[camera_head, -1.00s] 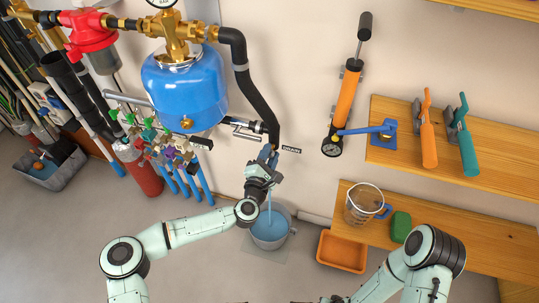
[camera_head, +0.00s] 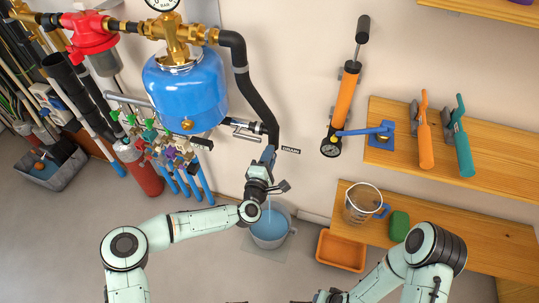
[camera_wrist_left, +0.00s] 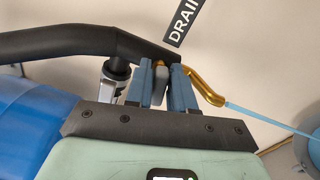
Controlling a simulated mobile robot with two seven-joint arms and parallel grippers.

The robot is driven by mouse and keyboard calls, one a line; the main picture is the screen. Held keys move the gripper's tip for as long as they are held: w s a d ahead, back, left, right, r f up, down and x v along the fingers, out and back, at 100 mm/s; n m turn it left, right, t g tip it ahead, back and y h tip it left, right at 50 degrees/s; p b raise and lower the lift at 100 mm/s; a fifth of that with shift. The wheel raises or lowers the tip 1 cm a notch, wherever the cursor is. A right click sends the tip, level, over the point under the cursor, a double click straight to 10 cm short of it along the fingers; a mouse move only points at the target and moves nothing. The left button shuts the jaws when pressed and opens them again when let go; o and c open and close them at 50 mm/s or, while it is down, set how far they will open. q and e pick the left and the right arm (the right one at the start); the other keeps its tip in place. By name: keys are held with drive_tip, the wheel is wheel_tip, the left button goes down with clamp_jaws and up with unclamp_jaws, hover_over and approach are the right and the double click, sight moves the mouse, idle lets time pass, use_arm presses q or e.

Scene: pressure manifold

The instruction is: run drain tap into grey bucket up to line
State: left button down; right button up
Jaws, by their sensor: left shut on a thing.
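My left gripper (camera_head: 267,157) is at the drain tap, below the black pipe's end. In the left wrist view its two blue-grey fingers (camera_wrist_left: 165,87) are shut on the grey tap handle (camera_wrist_left: 160,72). The tap's brass spout (camera_wrist_left: 206,88) lets out a thin blue stream (camera_wrist_left: 262,117). In the head view the stream falls into the grey bucket (camera_head: 286,238) on the floor. Blue water (camera_head: 270,224) stands in the bucket; I cannot make out a line on it. The gripper and wrist partly cover the tap. My right arm shows at lower right, its gripper out of frame.
A blue tank (camera_head: 186,92) hangs left of the tap. The black pipe (camera_head: 254,92) runs down beside it. An orange tray (camera_head: 341,251) sits right of the bucket. A clear jug (camera_head: 360,204) and green sponge (camera_head: 399,225) stand on the lower shelf (camera_head: 460,243).

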use_arm(q)
drive_tip(key=shift+m, duration=1.3)
drive_tip(key=c, duration=1.1)
unclamp_jaws()
drive_tip(key=shift+c, duration=0.2)
drive_tip(key=shift+s, duration=0.15)
